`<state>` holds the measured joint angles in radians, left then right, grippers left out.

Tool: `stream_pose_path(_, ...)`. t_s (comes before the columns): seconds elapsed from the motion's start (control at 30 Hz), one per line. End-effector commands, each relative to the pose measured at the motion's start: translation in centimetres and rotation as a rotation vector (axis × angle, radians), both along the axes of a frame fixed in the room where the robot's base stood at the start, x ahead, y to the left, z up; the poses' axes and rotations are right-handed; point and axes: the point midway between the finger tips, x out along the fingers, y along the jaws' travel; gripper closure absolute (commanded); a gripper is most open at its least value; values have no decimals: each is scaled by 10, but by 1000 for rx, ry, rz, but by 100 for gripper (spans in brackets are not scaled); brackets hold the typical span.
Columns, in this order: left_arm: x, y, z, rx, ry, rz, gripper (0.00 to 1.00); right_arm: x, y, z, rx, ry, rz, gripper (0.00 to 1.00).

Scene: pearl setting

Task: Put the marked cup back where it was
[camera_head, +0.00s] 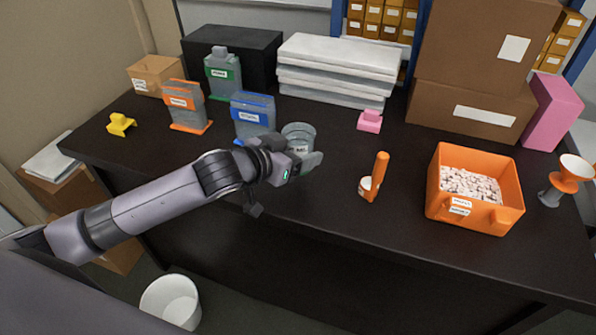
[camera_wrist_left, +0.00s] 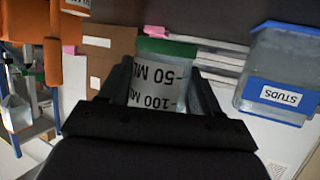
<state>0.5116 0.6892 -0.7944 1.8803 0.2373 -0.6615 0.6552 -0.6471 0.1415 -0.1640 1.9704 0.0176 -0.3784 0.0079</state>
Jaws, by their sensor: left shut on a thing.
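The marked cup is a clear, see-through cup (camera_head: 298,132) near the middle of the dark table, just right of the blue-lidded container. Its lower part is hidden by my left gripper (camera_head: 306,163). In the left wrist view the cup (camera_wrist_left: 158,88) shows upside-down "50 ML" and "100 ML" marks between the two dark fingers of the gripper (camera_wrist_left: 160,100). A green strip shows at the cup's far edge there. The left gripper is shut on the cup. I cannot tell whether the cup touches the table. My right gripper is not in view.
A blue container labelled STUDS (camera_wrist_left: 283,75) stands close beside the cup. Orange (camera_head: 184,105) and green (camera_head: 222,75) containers stand further left. An orange-handled scoop (camera_head: 376,178), a pink block (camera_head: 370,121) and an orange bin of pale pieces (camera_head: 474,190) are to the right.

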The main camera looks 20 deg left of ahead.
Motion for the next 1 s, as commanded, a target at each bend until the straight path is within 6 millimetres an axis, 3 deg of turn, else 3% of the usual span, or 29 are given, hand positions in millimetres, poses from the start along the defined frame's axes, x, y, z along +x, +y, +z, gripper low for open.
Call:
stream_pose_path(0.17,0,0,-12,-1,0,0,68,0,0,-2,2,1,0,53)
stream_pose_path(0.4,0,0,-47,0,2,0,68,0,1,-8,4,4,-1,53)
stream_pose_path(0.8,0,-1,-52,-2,0,-1,68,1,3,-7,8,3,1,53)
stream_pose_path(0.83,0,-1,-52,-1,-1,-1,34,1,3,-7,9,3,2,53)
stream_pose_path(0.9,0,0,-52,-1,-2,-1,11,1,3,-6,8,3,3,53)
stream_pose_path(1.0,0,0,-52,-1,-1,-1,11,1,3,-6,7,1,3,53)
